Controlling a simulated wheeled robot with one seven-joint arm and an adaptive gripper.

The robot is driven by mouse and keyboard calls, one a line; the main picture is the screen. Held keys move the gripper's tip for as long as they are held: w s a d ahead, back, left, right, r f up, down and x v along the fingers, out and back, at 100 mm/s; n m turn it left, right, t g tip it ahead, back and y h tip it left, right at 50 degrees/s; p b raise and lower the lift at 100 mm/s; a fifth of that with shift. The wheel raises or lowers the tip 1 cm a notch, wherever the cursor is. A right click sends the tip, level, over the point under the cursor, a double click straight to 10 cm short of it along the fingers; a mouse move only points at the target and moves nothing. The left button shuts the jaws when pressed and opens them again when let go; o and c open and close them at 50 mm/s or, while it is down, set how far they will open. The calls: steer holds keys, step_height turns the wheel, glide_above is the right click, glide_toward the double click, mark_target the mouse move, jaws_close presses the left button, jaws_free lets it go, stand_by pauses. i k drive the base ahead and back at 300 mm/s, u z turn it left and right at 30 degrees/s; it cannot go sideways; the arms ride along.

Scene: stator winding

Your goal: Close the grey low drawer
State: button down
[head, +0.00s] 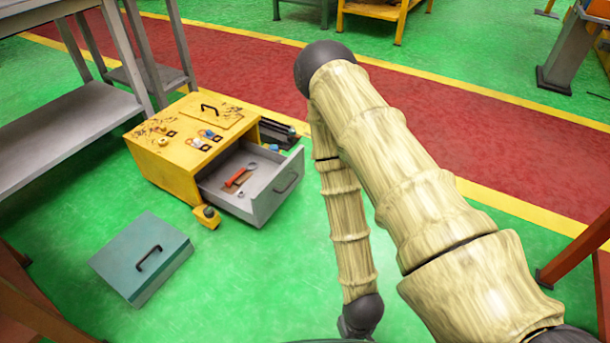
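The grey low drawer (263,206) stands pulled out of the yellow cabinet (166,179) on the green floor, left of the middle in the head view. Its front panel carries a dark bar handle (286,183). A red-handled tool (238,177) and small metal parts lie inside it. My arm (400,170), with a pale wood-like surface, is to the right of the drawer and apart from it in the picture. My gripper does not show clearly; a dark part at the arm's lower end (360,316) is cut by the frame edge.
A teal box with a handle (140,262) lies on the floor in front of the cabinet. A small yellow object (207,217) sits by the drawer's near side. A grey metal table (60,140) stands at left. Green floor is clear between drawer and arm.

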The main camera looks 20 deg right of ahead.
mark_target(265, 188)
steer(key=z, duration=0.35)
steer(key=i, duration=1)
steer(key=u, duration=0.35)
